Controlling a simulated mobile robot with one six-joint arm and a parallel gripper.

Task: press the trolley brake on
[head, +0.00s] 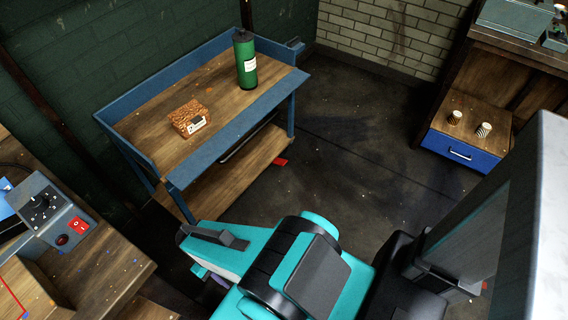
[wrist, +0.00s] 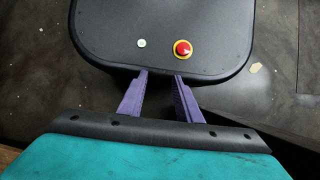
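The trolley (head: 226,142) has a blue frame, a wooden top and a lower wooden shelf, and stands left of centre in the head view. A small red piece (head: 281,162), which looks like its brake pedal, sticks out near the floor by its right leg. Whether it is up or down is too small to tell. My gripper (wrist: 161,76) has two purple fingers, apart with nothing between them, above my own base in the wrist view. In the head view my arm is in front of the trolley, well away from the red piece.
A green bottle (head: 245,62) and a brown box (head: 189,118) stand on the trolley. A control box (head: 48,211) is on a bench at left. A workbench with a blue drawer (head: 458,151) is at right. Dark floor (head: 345,140) right of the trolley is clear.

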